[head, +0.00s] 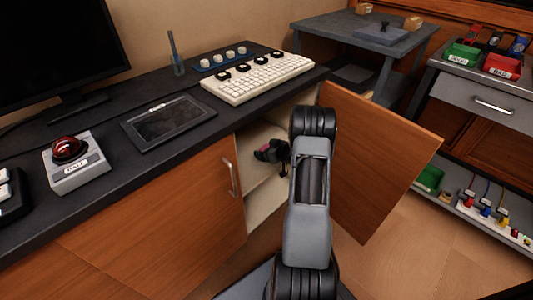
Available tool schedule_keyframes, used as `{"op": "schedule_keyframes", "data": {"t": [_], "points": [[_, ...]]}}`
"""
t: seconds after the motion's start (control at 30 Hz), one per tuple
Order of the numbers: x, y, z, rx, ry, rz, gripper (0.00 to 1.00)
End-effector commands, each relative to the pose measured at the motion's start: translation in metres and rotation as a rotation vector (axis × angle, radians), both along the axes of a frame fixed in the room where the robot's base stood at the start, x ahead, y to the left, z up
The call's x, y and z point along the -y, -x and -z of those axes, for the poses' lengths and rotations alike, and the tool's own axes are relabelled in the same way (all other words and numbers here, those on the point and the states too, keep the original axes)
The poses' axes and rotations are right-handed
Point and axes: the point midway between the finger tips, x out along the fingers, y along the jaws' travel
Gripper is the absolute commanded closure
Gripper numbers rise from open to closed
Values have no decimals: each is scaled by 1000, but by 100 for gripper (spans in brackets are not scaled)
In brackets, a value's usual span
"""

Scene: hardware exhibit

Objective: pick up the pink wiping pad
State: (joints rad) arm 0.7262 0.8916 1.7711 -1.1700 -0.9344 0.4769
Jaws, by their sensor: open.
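My gripper (269,152) is at the opening of the cabinet (262,196) under the dark desk. It is open, small and partly hidden by my arm. A small pinkish-red patch shows at the gripper, but it is too small to tell whether it is the pink wiping pad or part of the gripper. I cannot make out the pad for certain anywhere else. Much of the cabinet's inside is hidden by my arm and the desk top.
The cabinet door (378,150) stands open to the right of my arm. A closed door with a handle (229,177) is on the left. The desk holds a keyboard (257,80), a tablet (168,121) and a red-domed button box (74,163). Wooden floor (430,240) is clear at right.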

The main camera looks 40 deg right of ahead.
Motion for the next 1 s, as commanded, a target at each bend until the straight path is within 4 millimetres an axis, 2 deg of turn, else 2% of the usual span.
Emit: {"op": "schedule_keyframes", "data": {"t": [0.07, 0.6, 0.87, 1.0], "points": [[0, 0, 0, 0, 0, 0, 5], [0, 1, 0, 0, 0, -1, 57], [0, 1, -1, 0, 0, -1, 58], [0, 0, -10, 0, 0, 0, 58]]}}
